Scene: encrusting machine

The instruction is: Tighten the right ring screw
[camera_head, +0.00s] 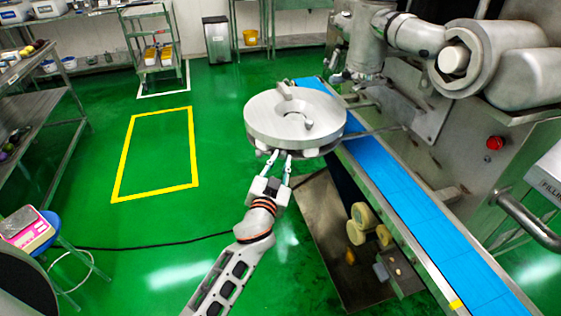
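A large round grey metal disc (262,121) with a raised hub and a handle-like piece on top sits beside the blue conveyor, in the middle of the view. My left gripper (279,157) is at the near lower edge of this disc. Its two fingers are apart, with a gap between them, and point up toward the disc's underside. Small dark parts show under the rim by the fingertips. I cannot tell whether the fingers touch them. I cannot make out the right ring screw. My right gripper is not in view.
A blue conveyor belt (402,193) runs diagonally past the disc. The steel machine body with a red button (494,143) stands at right. Pale rollers (363,216) lie below the belt. The green floor is clear at left, around a yellow-taped rectangle (123,157).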

